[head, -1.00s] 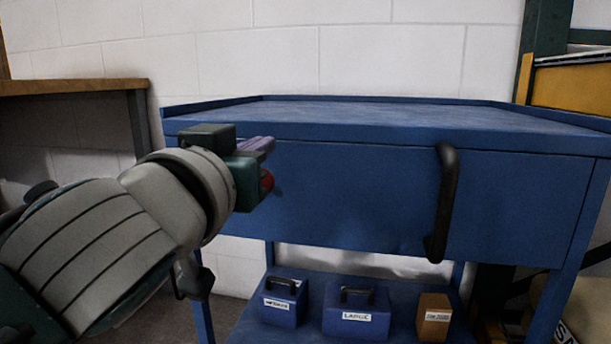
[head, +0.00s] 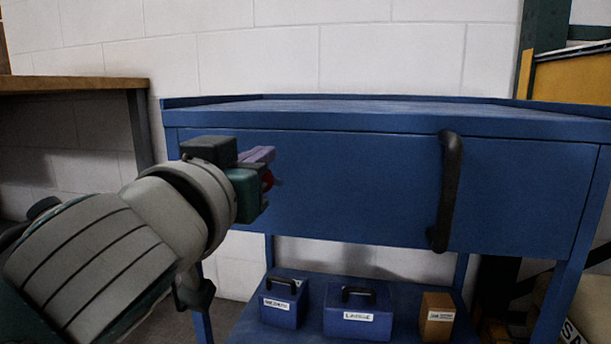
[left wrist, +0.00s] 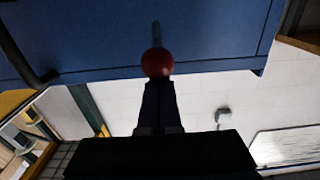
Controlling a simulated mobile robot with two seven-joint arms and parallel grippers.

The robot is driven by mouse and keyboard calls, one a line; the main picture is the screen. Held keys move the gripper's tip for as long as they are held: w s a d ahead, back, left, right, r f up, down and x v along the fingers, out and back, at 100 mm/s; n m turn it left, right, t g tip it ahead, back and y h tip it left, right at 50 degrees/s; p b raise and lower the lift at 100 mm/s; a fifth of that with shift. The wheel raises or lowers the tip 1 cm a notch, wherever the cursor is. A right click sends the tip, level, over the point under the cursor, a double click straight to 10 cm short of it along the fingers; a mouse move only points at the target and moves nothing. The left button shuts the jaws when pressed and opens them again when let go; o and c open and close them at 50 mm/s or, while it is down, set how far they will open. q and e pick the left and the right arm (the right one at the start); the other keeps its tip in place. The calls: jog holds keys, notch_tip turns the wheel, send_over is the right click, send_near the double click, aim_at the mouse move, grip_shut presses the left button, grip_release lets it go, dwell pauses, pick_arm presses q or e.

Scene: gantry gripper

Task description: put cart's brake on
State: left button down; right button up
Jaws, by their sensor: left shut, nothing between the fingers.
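The blue cart (head: 340,180) stands in front of me, its flat front panel facing me and a black vertical handle (head: 450,190) on the right of it. A red ball knob (left wrist: 157,62) shows in the left wrist view, with a thin dark stem behind it against the blue panel. In the head view only a bit of red (head: 267,180) shows at my gripper's tip. My left gripper (head: 262,168) is at the left part of the panel, shut and empty. Its fingertips (left wrist: 158,86) are right at the knob; whether they touch it is unclear. My right gripper is out of view.
The cart's lower shelf holds two blue boxes (head: 284,302) (head: 358,313) and a small brown box (head: 436,317). A wooden-topped table (head: 75,85) stands at the left. A green and yellow rack (head: 572,80) is at the right. The cart's top is bare.

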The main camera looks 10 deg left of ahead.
pick_arm(q)
jog(key=shift+w+f+b, duration=0.15)
jog(key=shift+f+b, duration=1.1)
jog(key=shift+f, duration=0.6)
jog(key=shift+s+r+p, duration=0.2)
jog(key=shift+r+p, duration=0.2)
jog(key=s+p, duration=0.2)
jog(key=s, duration=0.6)
jog(key=shift+s+a+r, duration=0.15)
jog(key=shift+s+r, duration=0.2)
jog(key=shift+r, duration=0.05)
